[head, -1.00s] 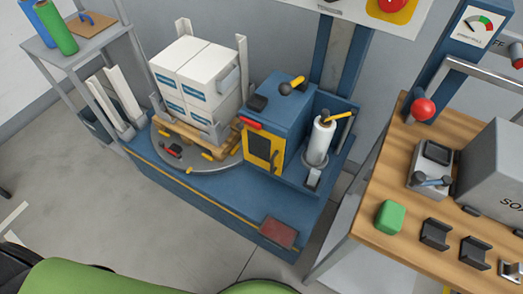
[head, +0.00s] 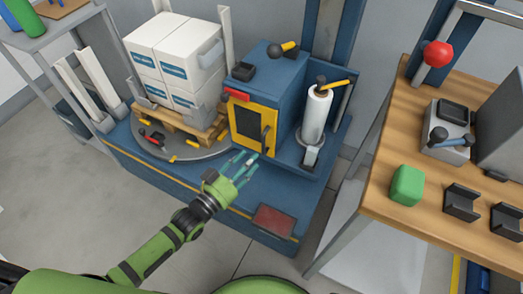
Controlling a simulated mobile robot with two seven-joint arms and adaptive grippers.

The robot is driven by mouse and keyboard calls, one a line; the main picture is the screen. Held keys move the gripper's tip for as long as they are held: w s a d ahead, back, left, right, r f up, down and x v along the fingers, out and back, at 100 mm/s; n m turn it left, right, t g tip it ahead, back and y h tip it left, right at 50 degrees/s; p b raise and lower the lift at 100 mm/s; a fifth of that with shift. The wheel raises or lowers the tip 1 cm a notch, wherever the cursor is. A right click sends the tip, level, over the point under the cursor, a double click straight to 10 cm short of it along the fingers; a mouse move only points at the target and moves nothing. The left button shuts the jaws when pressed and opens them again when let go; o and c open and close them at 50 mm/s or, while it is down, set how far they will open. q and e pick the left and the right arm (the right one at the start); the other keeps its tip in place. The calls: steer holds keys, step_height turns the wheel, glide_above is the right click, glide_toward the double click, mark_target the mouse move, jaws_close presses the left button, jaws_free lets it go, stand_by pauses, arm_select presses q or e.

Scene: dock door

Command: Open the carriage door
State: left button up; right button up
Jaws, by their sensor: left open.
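The carriage is a blue box with a yellow-framed door (head: 246,122) on its front, with a dark window panel and a dark upright handle (head: 266,139) at the door's right side. The door looks shut. My left gripper (head: 244,163) is open and empty, its fingers pointing up and right, just below the door's lower edge and the handle. I cannot tell whether it touches anything. My right gripper is not in view.
A turntable (head: 190,153) with a pallet of white boxes (head: 174,58) stands left of the carriage. A white film roll (head: 316,112) stands to its right. A red pedal (head: 274,221) is on the blue base. A wooden workbench (head: 378,166) with a green block (head: 407,185) is at right.

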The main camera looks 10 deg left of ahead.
mark_target(264, 145)
arm_select(q)
steer(key=x, duration=0.5)
steer(key=shift+w, duration=0.1)
steer(key=shift+w+d, duration=0.2)
steer(key=shift+w, duration=0.1)
steer(key=shift+w+d, duration=0.2)
steer(key=shift+w, duration=0.05)
jaws_close()
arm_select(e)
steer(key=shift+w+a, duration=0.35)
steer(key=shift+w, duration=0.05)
